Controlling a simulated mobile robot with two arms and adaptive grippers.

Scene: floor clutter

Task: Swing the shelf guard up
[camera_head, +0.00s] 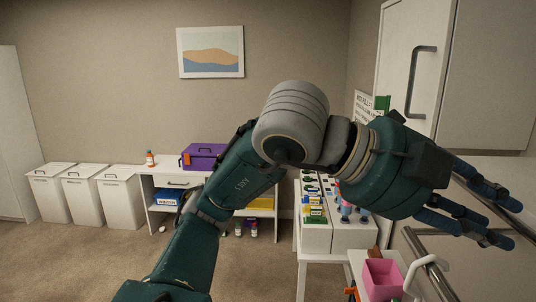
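My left arm rises from the lower left and crosses the middle of the view. Its gripper (514,226) points right, with its dark blue fingers spread apart and nothing seen between them. The gripper is in front of a pale surface at the right. Below it, shiny metal bars (436,278) run at the lower right, beside a white trolley or shelf. They may be the shelf guard, but I cannot tell for sure, nor whether the fingers touch them. My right gripper is not in view.
A pink bin (382,279) stands on a white surface near the bars. A white table with several small items stands behind my arm. A purple toolbox (203,156) sits on a white bench. White bins stand at left. The left carpet is clear.

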